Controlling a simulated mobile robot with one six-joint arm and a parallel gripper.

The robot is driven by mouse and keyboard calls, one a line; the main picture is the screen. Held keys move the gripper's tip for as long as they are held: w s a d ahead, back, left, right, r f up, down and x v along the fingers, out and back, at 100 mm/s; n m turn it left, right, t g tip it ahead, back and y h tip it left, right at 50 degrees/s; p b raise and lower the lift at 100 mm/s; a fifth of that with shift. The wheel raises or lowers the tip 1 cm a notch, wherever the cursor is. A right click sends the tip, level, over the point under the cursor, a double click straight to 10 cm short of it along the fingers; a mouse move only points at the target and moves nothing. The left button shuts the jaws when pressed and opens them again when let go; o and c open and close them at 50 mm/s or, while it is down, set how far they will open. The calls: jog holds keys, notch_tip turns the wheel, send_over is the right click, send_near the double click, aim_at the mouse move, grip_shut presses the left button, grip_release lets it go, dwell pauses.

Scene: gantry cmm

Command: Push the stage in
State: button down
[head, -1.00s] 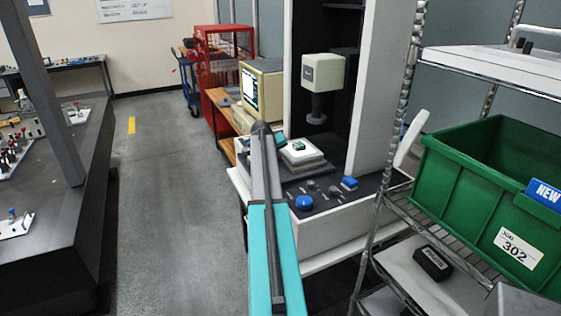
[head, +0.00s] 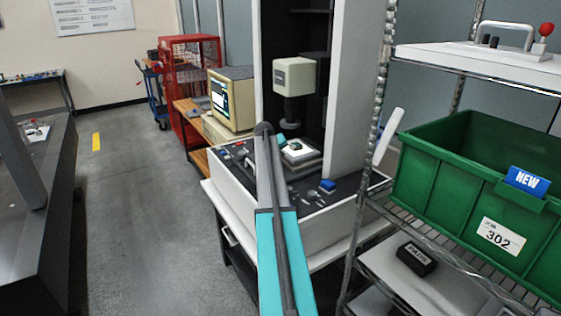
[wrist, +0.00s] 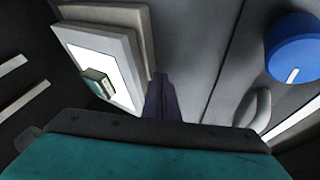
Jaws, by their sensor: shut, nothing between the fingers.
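The stage (head: 304,163) is a stepped grey platform with a white top on the measuring machine's dark bed, below the pale probe head (head: 294,77). A small dark green part sits on its white top. In the wrist view the stage (wrist: 130,38) is at upper left, close by. My gripper (wrist: 160,82) is shut and empty, its dark fingers pointing at the bed beside the stage's right side. I cannot tell whether they touch it. In the head view my arm hides most of the gripper.
A round blue knob (wrist: 296,47) and a grey handle-like piece (wrist: 259,108) are right of my gripper in the wrist view. A wire rack with a green bin (head: 440,170) stands close at right. A computer monitor (head: 232,98) is behind left.

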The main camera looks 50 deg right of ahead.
jog(key=shift+w+a, duration=0.2)
jog(key=shift+w+a, duration=0.2)
jog(key=shift+a, duration=0.35)
jog(key=a, duration=0.3)
jog(key=shift+w+r, duration=0.1)
jog(key=shift+w, duration=0.25)
jog(key=b+v, duration=0.3)
jog(key=v, duration=0.6)
jog(key=shift+r, duration=0.35)
jog(key=shift+s+r, duration=0.1)
